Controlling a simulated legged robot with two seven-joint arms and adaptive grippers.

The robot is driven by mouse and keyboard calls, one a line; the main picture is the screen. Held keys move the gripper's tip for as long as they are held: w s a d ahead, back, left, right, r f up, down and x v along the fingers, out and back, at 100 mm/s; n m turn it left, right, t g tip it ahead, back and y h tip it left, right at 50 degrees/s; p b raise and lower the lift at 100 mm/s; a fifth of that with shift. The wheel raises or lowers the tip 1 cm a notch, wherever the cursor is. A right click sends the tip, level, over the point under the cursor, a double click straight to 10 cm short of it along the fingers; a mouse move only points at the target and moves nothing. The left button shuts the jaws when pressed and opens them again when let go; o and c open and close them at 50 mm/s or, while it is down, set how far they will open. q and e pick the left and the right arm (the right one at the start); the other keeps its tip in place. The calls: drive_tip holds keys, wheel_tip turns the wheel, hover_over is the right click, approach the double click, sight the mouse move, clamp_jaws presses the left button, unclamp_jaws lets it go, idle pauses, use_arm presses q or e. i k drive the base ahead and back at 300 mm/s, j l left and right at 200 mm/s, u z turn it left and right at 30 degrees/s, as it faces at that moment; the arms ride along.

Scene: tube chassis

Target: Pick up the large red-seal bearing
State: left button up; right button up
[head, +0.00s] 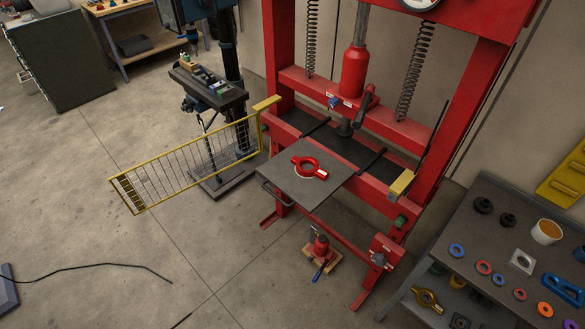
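Several ring-shaped bearings with coloured seals lie flat on the grey cart top at the lower right in the head view. Two have red seals: a larger one (483,267), between two blue-sealed rings, and a smaller one (519,294) nearer the front. The larger red-sealed ring looks like the large red-seal bearing, lying free of any gripper. Neither of my grippers is in view.
The grey cart (470,235) also bears an orange-and-white cup (546,232), a square block (522,262), black round parts and a blue tool (563,289). A red press (402,130) stands left of it, its plate (330,188) holding a red ring tool (309,167). A yellow mesh guard (180,172) juts left.

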sight(477, 267)
drive_tip(key=z, duration=1.7)
